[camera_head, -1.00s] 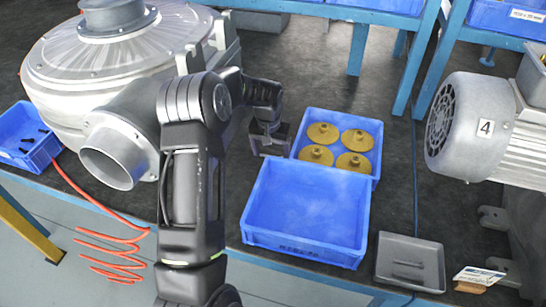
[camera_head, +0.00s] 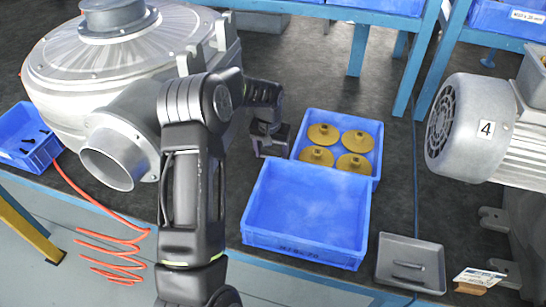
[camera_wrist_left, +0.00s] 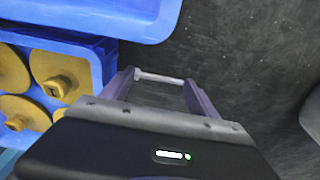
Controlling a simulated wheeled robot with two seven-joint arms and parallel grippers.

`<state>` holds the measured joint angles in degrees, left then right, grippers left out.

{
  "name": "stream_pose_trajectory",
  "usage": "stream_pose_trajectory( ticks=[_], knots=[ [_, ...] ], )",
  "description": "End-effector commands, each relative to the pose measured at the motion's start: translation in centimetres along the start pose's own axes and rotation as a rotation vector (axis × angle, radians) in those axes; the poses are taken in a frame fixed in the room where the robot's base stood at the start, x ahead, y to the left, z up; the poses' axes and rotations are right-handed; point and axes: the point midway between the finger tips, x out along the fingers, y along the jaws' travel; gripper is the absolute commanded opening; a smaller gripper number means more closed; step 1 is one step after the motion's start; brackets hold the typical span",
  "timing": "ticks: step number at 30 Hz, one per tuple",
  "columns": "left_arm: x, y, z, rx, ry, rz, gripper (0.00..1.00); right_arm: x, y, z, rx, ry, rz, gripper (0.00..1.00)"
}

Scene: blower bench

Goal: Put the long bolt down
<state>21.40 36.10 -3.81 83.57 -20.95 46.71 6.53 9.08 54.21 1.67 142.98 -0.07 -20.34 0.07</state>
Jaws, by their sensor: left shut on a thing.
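The long bolt (camera_wrist_left: 160,77) shows in the left wrist view as a pale grey bar spanning the gap between my left fingertips. My left gripper (camera_wrist_left: 160,83) is shut on it, low over the dark bench top; whether the bolt touches the bench I cannot tell. In the head view my left gripper (camera_head: 270,143) is just left of the blue bin with yellow parts and behind the empty blue bin. The bolt cannot be made out there. My right gripper is not in view.
An empty blue bin (camera_head: 305,255) stands in front, and a blue bin (camera_head: 377,172) holds several yellow flanged parts. A grey tray (camera_head: 437,265) lies at right. The blower housing (camera_head: 120,150) is close on the left, and a motor (camera_head: 505,130) stands right.

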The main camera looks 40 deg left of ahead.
Motion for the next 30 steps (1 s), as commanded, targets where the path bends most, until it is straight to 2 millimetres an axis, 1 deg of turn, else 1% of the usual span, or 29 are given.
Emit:
stream_pose_trajectory(
  ticks=[5, 8, 11, 18, 21, 25, 30],
  knots=[
    [-0.4, 0.0, -0.1, 0.000, 0.002, 0.000, 0.23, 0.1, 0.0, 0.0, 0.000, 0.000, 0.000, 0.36],
    [-1.4, 0.0, -0.3, -0.001, 0.004, 0.000, 0.23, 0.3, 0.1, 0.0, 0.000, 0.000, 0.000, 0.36],
    [-2.9, 0.0, -0.5, -0.001, 0.005, 0.000, 0.23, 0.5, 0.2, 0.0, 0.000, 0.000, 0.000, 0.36],
    [-7.5, 0.0, -1.0, 0.000, 0.004, 0.000, 0.23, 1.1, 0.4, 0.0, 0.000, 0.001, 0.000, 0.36],
    [-9.0, 0.0, -1.2, 0.000, 0.004, 0.000, 0.23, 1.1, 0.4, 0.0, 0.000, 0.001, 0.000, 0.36],
    [-9.8, 0.0, -1.2, 0.000, 0.000, 0.000, 0.23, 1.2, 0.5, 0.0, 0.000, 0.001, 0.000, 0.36],
    [-10.0, 0.0, -1.2, 0.000, 0.000, 0.000, 0.23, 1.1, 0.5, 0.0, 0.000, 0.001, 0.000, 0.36]
  ],
)
